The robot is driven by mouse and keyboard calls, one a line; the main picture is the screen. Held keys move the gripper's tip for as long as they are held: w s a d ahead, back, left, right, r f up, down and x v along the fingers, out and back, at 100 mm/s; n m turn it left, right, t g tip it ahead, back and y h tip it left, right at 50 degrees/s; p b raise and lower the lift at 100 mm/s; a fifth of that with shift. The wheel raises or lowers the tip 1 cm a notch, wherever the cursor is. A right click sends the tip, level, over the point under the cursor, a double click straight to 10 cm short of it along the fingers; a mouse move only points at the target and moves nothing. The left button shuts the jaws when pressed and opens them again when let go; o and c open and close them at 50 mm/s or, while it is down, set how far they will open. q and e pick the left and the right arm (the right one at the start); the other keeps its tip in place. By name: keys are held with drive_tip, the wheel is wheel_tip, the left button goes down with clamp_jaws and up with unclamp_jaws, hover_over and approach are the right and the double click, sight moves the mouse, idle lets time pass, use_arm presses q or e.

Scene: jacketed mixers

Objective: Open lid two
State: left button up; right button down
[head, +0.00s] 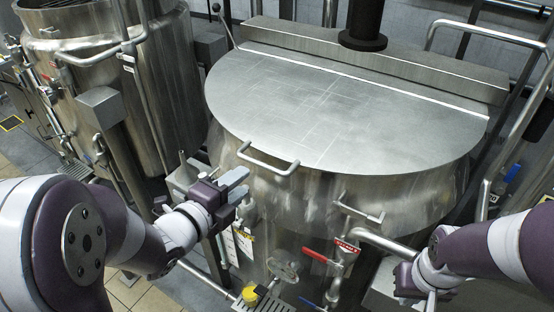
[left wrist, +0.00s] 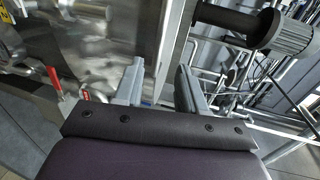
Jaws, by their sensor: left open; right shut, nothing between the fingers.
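The large mixer (head: 340,190) in the middle of the head view has a flat, round steel lid (head: 330,110), which lies closed. No number can be read on it. A bar handle (head: 268,160) sticks out at the lid's front left edge. My left gripper (head: 240,184) is open and empty, below and left of this handle and apart from it. Its two fingers also show in the left wrist view (left wrist: 160,85), with nothing between them. My right gripper (head: 428,294) is low at the bottom right, in front of the mixer. It is shut and empty, its fingertips hardly visible.
Another steel mixer (head: 110,70) stands at the left. A red-handled valve (head: 318,257) and a pipe (head: 385,243) are on the front mixer's lower side. A bent rail (head: 490,25) rises at the right. Tiled floor (head: 130,290) shows at lower left.

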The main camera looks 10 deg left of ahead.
sight(261, 166)
use_arm(q)
drive_tip(key=p+x, duration=0.2)
drive_tip(key=x, duration=0.9)
drive_tip(key=shift+w, duration=0.1)
drive_tip(key=shift+a, duration=0.4)
drive_tip(key=shift+w+d+f, duration=0.1)
drive_tip(key=shift+w+d, duration=0.1)
drive_tip(key=shift+d, duration=0.2)
drive_tip(key=c, duration=0.5)
drive_tip(key=shift+s, duration=0.1)
clamp_jaws()
use_arm(e)
drive_tip(key=shift+a+r, duration=0.2)
drive_tip(key=shift+r, duration=0.45)
